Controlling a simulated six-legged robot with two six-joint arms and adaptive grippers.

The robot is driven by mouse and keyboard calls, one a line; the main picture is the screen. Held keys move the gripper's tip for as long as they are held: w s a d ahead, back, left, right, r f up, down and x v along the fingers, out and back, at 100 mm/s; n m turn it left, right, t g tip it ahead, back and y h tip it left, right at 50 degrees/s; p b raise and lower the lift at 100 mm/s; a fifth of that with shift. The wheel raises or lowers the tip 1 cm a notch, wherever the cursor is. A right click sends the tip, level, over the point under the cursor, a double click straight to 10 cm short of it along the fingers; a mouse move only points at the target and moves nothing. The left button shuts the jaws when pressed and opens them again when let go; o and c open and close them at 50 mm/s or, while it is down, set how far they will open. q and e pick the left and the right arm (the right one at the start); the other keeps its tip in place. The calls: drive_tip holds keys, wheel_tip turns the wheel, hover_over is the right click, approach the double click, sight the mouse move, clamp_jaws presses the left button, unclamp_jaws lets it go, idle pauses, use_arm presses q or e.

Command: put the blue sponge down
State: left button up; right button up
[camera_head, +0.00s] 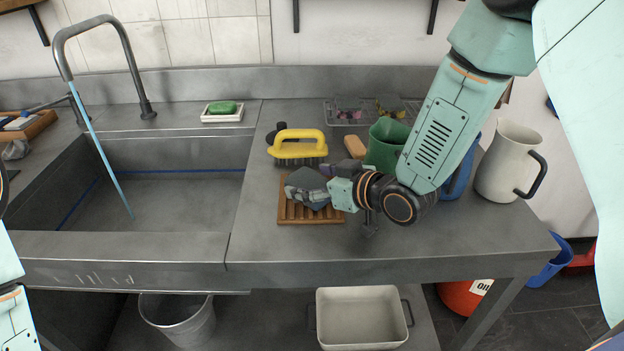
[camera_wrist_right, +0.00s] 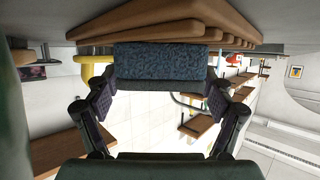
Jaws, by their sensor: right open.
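The blue sponge (camera_wrist_right: 160,62) shows close up in the right wrist view, with a dark grey layer along one side. It is against the brown slatted wooden rack (camera_wrist_right: 190,28), which also shows on the steel counter in the head view (camera_head: 297,214). In the head view the sponge (camera_head: 304,178) is a dark block over the rack, partly hidden by my fingers. My right gripper (camera_head: 316,184) is open, its two fingers on either side of the sponge; they also show in the wrist view (camera_wrist_right: 160,85). My left gripper is out of view.
A yellow-handled brush (camera_head: 298,145) and a tan block (camera_head: 355,146) stand behind the rack. Bare counter lies in front.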

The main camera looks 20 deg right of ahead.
drive_tip(key=v, duration=0.3)
drive_tip(key=r+p+v, duration=0.1)
drive_tip(key=v, duration=0.2)
drive_tip(key=shift+p, duration=0.3)
drive_tip(key=shift+s+d+r, duration=0.15)
drive_tip(key=shift+s+d, duration=0.1)
drive_tip(key=shift+s, duration=0.1)
drive_tip(key=shift+s+d+r, duration=0.1)
drive_tip(key=shift+s+r, duration=0.05)
drive_tip(key=shift+s, duration=0.2)
drive_tip(key=shift+w, duration=0.15)
